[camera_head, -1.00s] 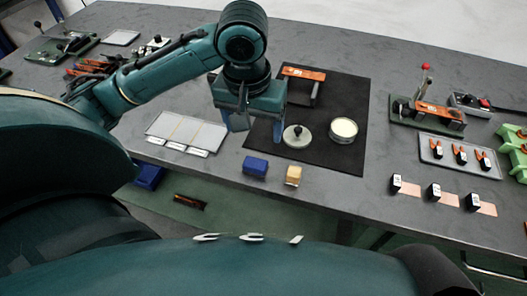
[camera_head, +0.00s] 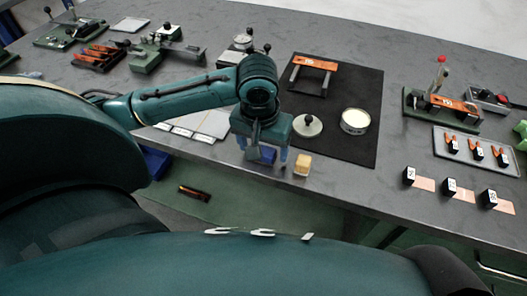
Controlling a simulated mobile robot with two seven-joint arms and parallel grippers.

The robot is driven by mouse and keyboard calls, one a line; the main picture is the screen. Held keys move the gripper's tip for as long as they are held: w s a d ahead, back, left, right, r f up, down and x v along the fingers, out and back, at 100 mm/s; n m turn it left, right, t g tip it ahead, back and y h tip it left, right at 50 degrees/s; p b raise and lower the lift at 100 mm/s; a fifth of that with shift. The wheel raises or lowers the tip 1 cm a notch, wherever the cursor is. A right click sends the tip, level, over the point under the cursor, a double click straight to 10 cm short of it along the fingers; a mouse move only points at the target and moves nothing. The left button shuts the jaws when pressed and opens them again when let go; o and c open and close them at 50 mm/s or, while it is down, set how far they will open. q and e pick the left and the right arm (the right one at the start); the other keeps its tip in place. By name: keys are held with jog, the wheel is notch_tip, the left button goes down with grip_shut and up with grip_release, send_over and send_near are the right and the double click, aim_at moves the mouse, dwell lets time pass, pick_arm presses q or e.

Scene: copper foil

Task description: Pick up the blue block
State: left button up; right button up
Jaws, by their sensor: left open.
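The blue block (camera_head: 267,155) lies near the front edge of the grey table, partly hidden by my gripper. My left gripper (camera_head: 263,155) is open, pointing down, with one finger on each side of the block in this view. I cannot tell how far above the block the fingertips are, or whether they touch it. A tan block (camera_head: 303,165) sits just right of the gripper. My right gripper is not in view.
A black mat (camera_head: 345,90) behind holds an orange-topped stand (camera_head: 313,65), a round grey lid (camera_head: 308,125) and a round tin (camera_head: 355,121). White panels (camera_head: 208,124) lie left, partly behind my arm. Small black boxes (camera_head: 450,188) stand right.

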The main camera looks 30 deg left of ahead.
pick_arm(q)
jog(key=shift+c, duration=0.2)
jog(key=c, duration=1)
notch_tip(320, 180, up, 10)
jog(key=shift+r+p, duration=0.1)
jog(key=shift+p, duration=0.9)
